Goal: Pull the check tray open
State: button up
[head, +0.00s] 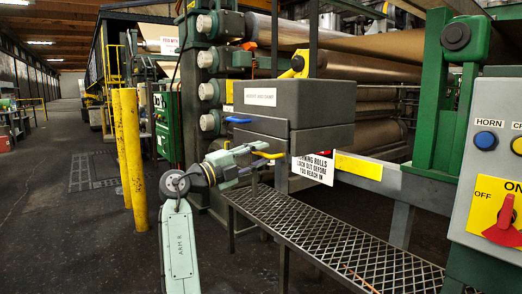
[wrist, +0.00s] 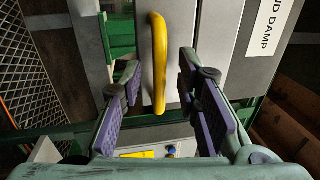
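A grey two-tier box (head: 300,100) stands on a post beside the rolls, its upper face bearing a small label. No label reading "check tray" is legible. My gripper (head: 256,152) is at the yellow handle. In the wrist view, the yellow handle (wrist: 158,65) appears between the spread purple-padded fingers of my gripper (wrist: 162,80), with gaps on both sides. Whether it is fully between the pads in depth is unclear.
A mesh-topped step (head: 335,240) runs below the box. Large rolls (head: 370,70) are behind it, with a warning sign (head: 313,168). A control panel (head: 490,160) stands at right. Yellow posts (head: 130,150) stand left; open floor (head: 60,220) lies beyond.

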jog(key=shift+w+d+r, duration=0.1)
jog(key=shift+w+d, duration=0.3)
jog(key=shift+d, duration=0.1)
jog(key=shift+c, duration=0.6)
grip_shut()
